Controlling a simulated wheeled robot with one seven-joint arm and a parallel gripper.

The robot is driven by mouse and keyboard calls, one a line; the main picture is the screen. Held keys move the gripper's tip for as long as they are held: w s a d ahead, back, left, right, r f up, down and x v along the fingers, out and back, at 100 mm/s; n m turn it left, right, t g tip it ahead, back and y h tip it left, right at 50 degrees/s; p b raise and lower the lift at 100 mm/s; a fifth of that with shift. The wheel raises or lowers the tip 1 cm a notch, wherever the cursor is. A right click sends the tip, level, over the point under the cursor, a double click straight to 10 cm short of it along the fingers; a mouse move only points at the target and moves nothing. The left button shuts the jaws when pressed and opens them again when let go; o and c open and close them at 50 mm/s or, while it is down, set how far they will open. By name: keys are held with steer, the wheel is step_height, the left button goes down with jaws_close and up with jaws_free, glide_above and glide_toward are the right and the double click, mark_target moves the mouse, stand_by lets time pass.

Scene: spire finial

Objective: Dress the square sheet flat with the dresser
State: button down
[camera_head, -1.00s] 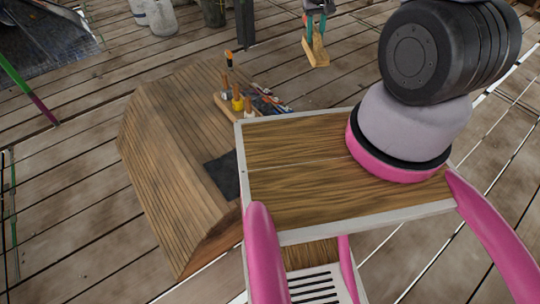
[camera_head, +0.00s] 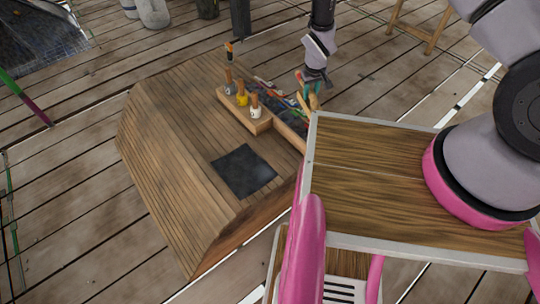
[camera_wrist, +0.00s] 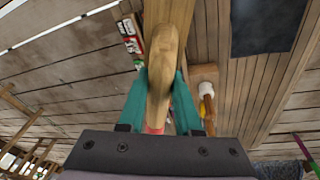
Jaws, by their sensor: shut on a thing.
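The square sheet (camera_head: 245,170) is dark grey and lies on the sloped wooden boards, near their front right edge. It also shows at the top right of the wrist view (camera_wrist: 265,24), cut by the frame edge. My gripper (camera_head: 311,84) has teal fingers, shut on a pale wooden tool, apparently the dresser (camera_wrist: 164,65). The dresser stands out lengthwise from between the fingers in the wrist view. My gripper is beyond and right of the sheet, near the tool tray. Whether the dresser touches anything is unclear.
A wooden rack (camera_head: 243,118) with several wooden-handled tools stands on the boards beyond the sheet. A tray of small coloured items (camera_head: 277,98) is beside it. A wooden stool (camera_head: 424,28) is at the back right. The boards left of the sheet are clear.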

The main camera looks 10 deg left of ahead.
steer(key=s+a+f+n, duration=0.1)
steer(key=s+a+f, duration=0.3)
steer(key=f, duration=0.4)
steer(key=s+a+f+n, duration=0.1)
steer(key=s+a+f, duration=0.3)
steer(key=s+f, duration=0.3)
steer(key=s+a+f+n+y, duration=0.1)
steer(key=s+a+f, duration=0.3)
steer(key=f, duration=0.5)
steer(key=shift+s+f+n, duration=0.15)
steer(key=shift+s+n, duration=0.45)
steer(key=shift+s, duration=0.5)
steer(key=shift+s+x, duration=0.2)
steer(key=shift+x, duration=0.75)
steer(key=shift+s+x, duration=0.2)
steer(key=shift+x, duration=0.7)
steer(key=shift+d, duration=0.15)
steer(key=shift+w+v, duration=0.2)
steer(key=shift+v, duration=0.8)
steer(key=shift+w+v, duration=0.2)
steer(key=shift+v, duration=0.75)
